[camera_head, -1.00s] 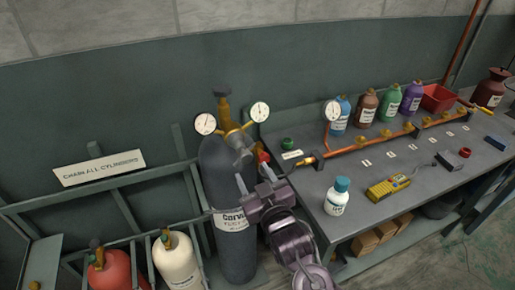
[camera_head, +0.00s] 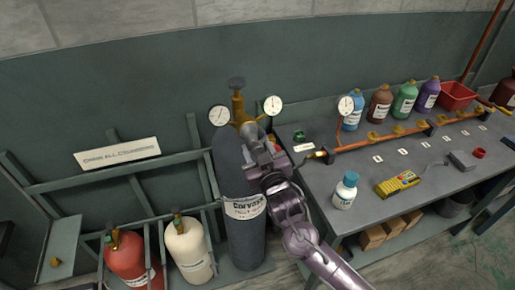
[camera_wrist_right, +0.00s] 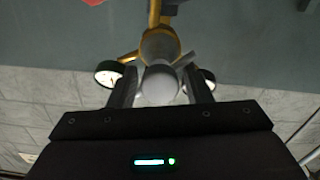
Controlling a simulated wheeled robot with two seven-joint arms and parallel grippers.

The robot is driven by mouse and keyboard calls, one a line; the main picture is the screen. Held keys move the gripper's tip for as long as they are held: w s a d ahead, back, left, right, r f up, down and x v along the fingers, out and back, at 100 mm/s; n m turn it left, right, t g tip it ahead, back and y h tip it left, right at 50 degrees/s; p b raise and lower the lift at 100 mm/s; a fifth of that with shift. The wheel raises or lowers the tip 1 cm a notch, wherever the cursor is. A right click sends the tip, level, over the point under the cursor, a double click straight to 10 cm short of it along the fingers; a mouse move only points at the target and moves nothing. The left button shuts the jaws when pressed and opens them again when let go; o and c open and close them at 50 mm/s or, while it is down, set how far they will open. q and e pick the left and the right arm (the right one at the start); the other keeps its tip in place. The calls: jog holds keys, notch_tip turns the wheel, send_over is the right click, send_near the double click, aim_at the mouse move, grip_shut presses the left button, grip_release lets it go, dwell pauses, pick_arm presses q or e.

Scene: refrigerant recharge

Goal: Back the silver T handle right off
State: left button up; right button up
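The dark grey cylinder (camera_head: 243,238) stands upright left of the bench, with a brass valve and regulator (camera_head: 239,105) on top. Two white gauges, left (camera_head: 219,115) and right (camera_head: 273,105), flank it. My right gripper (camera_head: 258,143) is just in front of the regulator and partly covers it. In the right wrist view, a silver rounded part (camera_wrist_right: 158,85), seemingly the T handle, sits between my two spread fingers. A gap shows at its right side; firm contact is not visible. My left gripper is out of view.
A red cylinder (camera_head: 131,262) and a cream cylinder (camera_head: 188,250) stand in the rack at left.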

jog(key=c, duration=0.7)
jog(key=shift+n, duration=0.3)
jog(key=shift+c, duration=0.2)
jog(key=n, duration=0.2)
jog(key=shift+n+p, duration=0.3)
jog(key=shift+p, duration=0.05)
jog(key=n, duration=0.3)
jog(key=shift+n+p, duration=0.3)
jog(key=shift+p, duration=0.05)
jog(key=n+p, duration=0.1)
jog(key=n, duration=0.5)
jog(key=n+p, duration=0.1)
jog(key=n, duration=0.3)
jog(key=n+p, duration=0.1)
jog(key=n, duration=0.2)
jog(key=shift+n, duration=0.4)
jog(key=n+p, duration=0.1)
jog(key=n, duration=0.3)
jog(key=shift+n, duration=0.3)
jog(key=shift+o, duration=0.7)
jog(key=shift+f+n, duration=0.15)
jog(key=shift+n, duration=0.85)
